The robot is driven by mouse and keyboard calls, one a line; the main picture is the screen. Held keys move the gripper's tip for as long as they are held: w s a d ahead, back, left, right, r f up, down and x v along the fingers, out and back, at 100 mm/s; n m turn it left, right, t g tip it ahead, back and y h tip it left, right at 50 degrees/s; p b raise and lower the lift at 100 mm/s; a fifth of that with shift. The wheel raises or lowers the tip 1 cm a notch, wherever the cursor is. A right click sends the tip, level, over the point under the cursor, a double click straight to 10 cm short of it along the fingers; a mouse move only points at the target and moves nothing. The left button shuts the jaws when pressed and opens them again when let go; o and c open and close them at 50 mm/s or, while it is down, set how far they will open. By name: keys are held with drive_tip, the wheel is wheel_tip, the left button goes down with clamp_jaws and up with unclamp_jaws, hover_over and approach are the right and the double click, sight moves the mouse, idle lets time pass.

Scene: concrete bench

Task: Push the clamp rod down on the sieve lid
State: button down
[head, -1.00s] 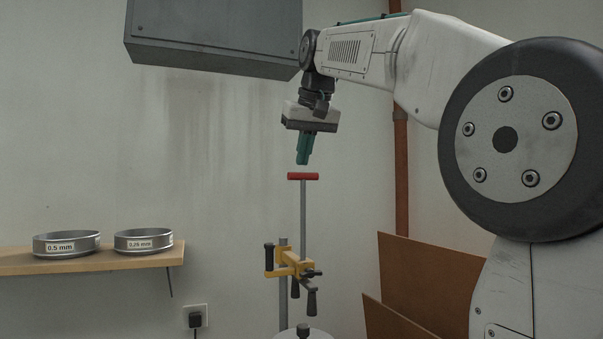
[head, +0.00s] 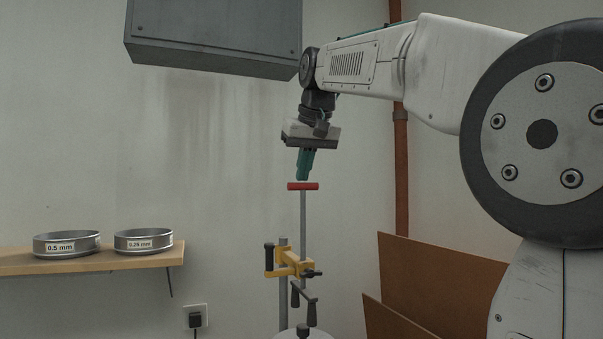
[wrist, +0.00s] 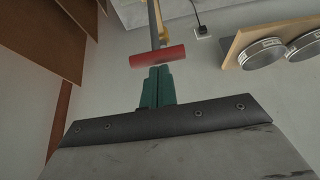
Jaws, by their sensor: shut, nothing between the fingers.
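The clamp rod (head: 303,222) stands upright with a red crossbar handle (head: 303,186) on top. It passes through a yellow clamp (head: 292,263) on a grey post (head: 283,300). The sieve lid (head: 296,335) shows only as a pale rounded top with a dark knob at the bottom edge. My gripper (head: 303,179) is shut and empty, its green fingers pointing down right at the red handle, apparently touching it. In the wrist view the red handle (wrist: 158,57) lies across just beyond the fingertips (wrist: 158,70).
A wooden shelf (head: 95,262) at left holds two sieves (head: 67,243). A grey cabinet (head: 215,40) hangs above, left of my wrist. Brown boards (head: 440,280) lean at right by a rust-coloured pipe (head: 400,170). A plug sits in a wall socket (head: 196,316).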

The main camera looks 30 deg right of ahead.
sight(304, 199)
drive_tip(key=shift+f, duration=3.5)
drive_tip(key=shift+r, duration=3.55)
drive_tip(key=s+a+f+g, duration=0.1)
drive_tip(key=s+a+f, duration=0.3)
drive_tip(key=s+f, duration=0.5)
drive_tip(key=s+a+f+n+g, duration=0.1)
drive_tip(key=s+a+f, duration=0.2)
drive_tip(key=s+f, duration=0.6)
drive_tip(key=s+a+f+n+g+y, duration=0.1)
drive_tip(key=s+a+f, duration=0.3)
drive_tip(key=s+f, duration=0.6)
wheel_tip(304, 199, down, 8)
drive_tip(key=shift+a+f+g, duration=0.15)
drive_tip(key=shift+a+g, duration=0.2)
drive_tip(key=shift+g, duration=0.25)
